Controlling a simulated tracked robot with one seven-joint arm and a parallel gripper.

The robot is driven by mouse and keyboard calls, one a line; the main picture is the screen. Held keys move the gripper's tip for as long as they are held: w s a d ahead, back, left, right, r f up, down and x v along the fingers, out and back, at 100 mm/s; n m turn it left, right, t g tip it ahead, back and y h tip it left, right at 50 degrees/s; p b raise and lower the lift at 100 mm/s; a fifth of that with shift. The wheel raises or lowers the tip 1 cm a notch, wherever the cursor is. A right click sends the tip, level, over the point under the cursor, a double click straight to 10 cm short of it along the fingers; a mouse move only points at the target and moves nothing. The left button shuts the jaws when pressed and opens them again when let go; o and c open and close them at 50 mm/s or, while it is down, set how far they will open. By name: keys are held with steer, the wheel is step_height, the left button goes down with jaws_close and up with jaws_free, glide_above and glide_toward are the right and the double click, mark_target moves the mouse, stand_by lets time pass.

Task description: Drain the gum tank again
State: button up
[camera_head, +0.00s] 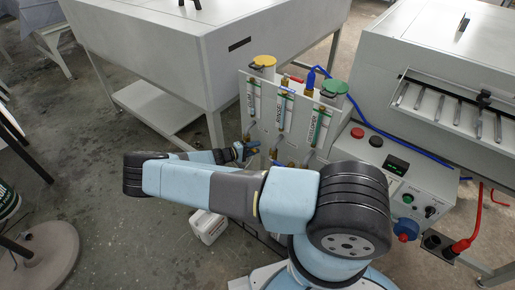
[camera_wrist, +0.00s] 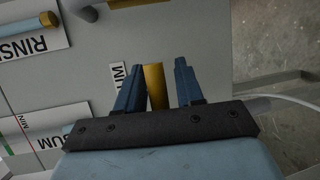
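My gripper (camera_wrist: 160,66) is open in the wrist view, with its two blue fingers apart. A brass-yellow cylindrical part (camera_wrist: 155,86) shows between them, closer to the left finger; I cannot tell whether it touches. A partly hidden label starting with "W" (camera_wrist: 117,76) is beside it. The gum label (camera_wrist: 40,138) is at lower left, partly covered by my gripper. In the head view my gripper (camera_head: 246,150) is at the lower left of the upright tank panel (camera_head: 266,118). The drain valve itself cannot be made out clearly.
The panel carries several labelled gauges, with a yellow cap (camera_head: 263,61) and a green cap (camera_head: 335,87) behind. A control box (camera_head: 398,172) with buttons stands to the right. A white canister (camera_head: 208,226) is on the floor below my arm. A pale hose (camera_wrist: 290,103) runs right.

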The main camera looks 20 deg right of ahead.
jaws_close()
